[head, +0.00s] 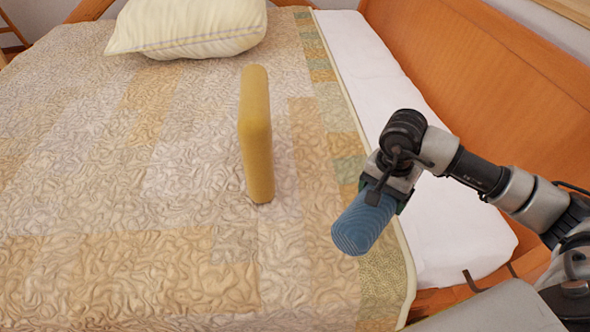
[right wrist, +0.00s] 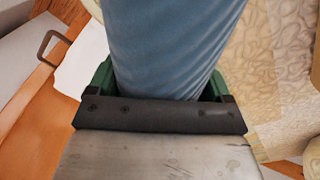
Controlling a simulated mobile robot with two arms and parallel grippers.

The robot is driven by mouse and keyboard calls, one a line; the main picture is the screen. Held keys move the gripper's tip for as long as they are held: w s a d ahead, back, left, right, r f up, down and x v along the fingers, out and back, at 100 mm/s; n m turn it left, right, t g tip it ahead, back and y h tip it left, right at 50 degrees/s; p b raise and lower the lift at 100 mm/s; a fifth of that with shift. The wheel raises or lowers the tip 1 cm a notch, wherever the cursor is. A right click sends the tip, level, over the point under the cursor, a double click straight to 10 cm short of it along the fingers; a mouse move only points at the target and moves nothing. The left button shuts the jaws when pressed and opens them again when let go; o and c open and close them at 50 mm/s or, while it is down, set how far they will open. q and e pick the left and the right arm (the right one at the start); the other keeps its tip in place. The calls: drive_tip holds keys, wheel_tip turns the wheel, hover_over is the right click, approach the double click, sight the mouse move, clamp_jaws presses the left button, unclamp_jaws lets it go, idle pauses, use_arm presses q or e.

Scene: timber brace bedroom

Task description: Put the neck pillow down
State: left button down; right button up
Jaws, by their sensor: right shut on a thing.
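The neck pillow (head: 362,222) is a blue, finely striped roll. My right gripper (head: 386,188) is shut on one end of it, and the other end points down and to the left in the head view. The pillow is over the right edge of the bed's quilt; whether it touches the quilt I cannot tell. In the right wrist view the neck pillow (right wrist: 170,45) fills the space between the green fingers of the right gripper (right wrist: 163,85). My left gripper is not in view.
A mustard-yellow block (head: 256,140) stands upright on the quilted bed (head: 120,190), left of the held pillow. A cream pillow (head: 190,25) lies at the far end. A white mattress strip (head: 450,230) and wooden side board (head: 490,80) run along the right. The near-left quilt is clear.

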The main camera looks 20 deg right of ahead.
drive_tip(key=w+a+f, duration=0.1)
drive_tip(key=w+f, duration=0.1)
drive_tip(key=w, duration=0.1)
drive_tip(key=w+f, duration=0.2)
drive_tip(key=w, duration=0.2)
drive_tip(key=w+a+f, duration=0.1)
drive_tip(key=w+f, duration=0.2)
drive_tip(key=w, duration=0.1)
drive_tip(key=shift+w+a+b, duration=0.2)
drive_tip(key=shift+a+b, duration=0.15)
drive_tip(key=shift+b, duration=0.05)
wheel_tip(320, 180, down, 4)
drive_tip(key=shift+r, duration=0.15)
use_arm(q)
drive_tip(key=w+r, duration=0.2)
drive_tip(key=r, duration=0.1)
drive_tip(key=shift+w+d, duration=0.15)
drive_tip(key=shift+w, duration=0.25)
use_arm(e)
drive_tip(key=shift+f, duration=0.2)
drive_tip(key=shift+b, duration=0.3)
drive_tip(key=o, duration=1)
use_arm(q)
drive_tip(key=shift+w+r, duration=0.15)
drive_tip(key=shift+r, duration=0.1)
